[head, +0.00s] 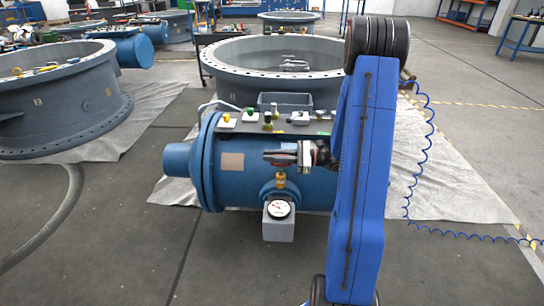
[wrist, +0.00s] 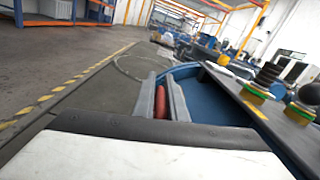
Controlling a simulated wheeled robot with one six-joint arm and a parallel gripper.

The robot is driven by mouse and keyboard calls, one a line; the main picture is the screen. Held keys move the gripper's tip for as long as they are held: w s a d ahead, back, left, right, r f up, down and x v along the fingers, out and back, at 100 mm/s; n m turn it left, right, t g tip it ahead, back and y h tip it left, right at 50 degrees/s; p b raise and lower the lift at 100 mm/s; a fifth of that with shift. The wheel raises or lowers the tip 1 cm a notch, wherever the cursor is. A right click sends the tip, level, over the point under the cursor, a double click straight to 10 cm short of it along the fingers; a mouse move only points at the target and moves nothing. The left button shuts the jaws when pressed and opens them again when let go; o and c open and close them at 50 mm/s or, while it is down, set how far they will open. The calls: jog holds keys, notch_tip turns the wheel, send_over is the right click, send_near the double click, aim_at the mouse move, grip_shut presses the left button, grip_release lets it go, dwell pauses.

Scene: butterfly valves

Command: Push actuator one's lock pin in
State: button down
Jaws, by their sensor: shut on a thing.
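The blue actuator cylinder (head: 226,190) lies on its side in the middle of the head view; no number on it is readable. My gripper (head: 270,156) is at its near side, above a brass fitting (head: 280,181) and a round white gauge (head: 279,209). In the wrist view, the two grey fingers of my gripper (wrist: 161,88) are closed around a red rounded piece (wrist: 160,104). I cannot tell whether this piece is the lock pin. The blue cylinder wall (wrist: 185,72) shows just right of the fingers. My gripper hides the pin's seat in the head view.
A large flanged valve ring (head: 232,78) stands behind, another (head: 50,115) at left. A blue coiled hose (head: 432,150) hangs at right.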

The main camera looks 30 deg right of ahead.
aim_at(274, 164)
jog(key=shift+f, duration=2)
jog(key=c, duration=1.8)
grip_release()
jog(key=shift+w+d+f, duration=0.1)
jog(key=shift+c, duration=0.2)
jog(key=shift+d, duration=0.1)
jog(key=v, duration=1.7)
